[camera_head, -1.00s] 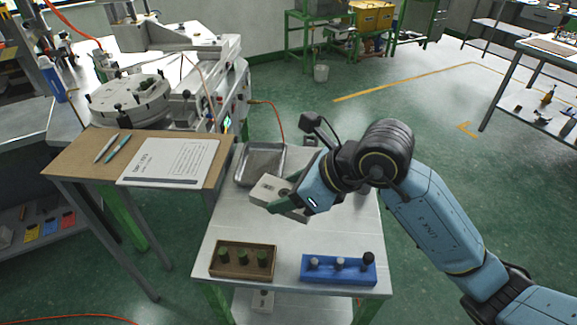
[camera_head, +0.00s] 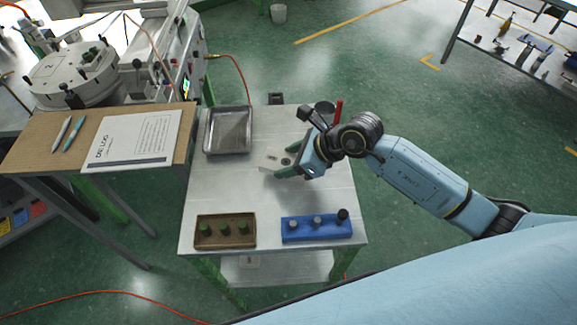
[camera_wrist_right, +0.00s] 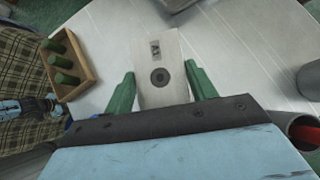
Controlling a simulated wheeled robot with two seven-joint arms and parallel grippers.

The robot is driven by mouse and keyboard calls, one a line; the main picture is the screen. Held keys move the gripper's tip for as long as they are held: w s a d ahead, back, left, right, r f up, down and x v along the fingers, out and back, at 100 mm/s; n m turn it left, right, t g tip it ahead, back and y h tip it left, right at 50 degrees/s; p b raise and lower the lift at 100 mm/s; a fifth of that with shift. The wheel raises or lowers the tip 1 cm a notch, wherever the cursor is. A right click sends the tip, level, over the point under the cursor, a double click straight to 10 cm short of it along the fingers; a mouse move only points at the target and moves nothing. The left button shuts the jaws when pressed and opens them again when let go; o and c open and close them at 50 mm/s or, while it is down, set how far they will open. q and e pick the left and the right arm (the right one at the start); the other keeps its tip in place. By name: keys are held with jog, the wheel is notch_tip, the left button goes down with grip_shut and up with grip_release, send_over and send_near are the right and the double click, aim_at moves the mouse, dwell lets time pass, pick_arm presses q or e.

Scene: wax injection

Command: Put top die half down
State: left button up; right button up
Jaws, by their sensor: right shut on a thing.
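A pale grey block, the top die half (camera_head: 269,160), is in my right gripper (camera_head: 289,163) over the middle of the metal table. In the right wrist view, the die half (camera_wrist_right: 172,96) lies between the two green fingers of the gripper (camera_wrist_right: 161,88); its face shows a dark round hole and a small rectangular mark. The gripper is shut on its sides. Whether its underside touches the table is hidden. My left gripper is not in view.
On the table (camera_head: 190,225) stand a metal tray (camera_head: 207,140), a brown box of green pegs (camera_head: 225,243), a blue holder (camera_head: 317,237) and a dark cup (camera_head: 325,107). Bare tabletop lies between the tray and the front boxes. A clipboard desk (camera_head: 40,150) adjoins at left.

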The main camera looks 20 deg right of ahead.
jog(key=shift+f, duration=1.6)
jog(key=shift+f, duration=0.2)
jog(key=o, duration=1.3)
jog(key=shift+r, duration=0.15)
jog(key=shift+s+d+r, duration=0.1)
jog(key=shift+d+r, duration=0.05)
jog(key=shift+r, duration=0.05)
jog(key=v, duration=1.1)
jog(key=shift+s+d+r, duration=0.1)
jog(key=shift+d+r, duration=0.05)
jog(key=shift+r, duration=0.05)
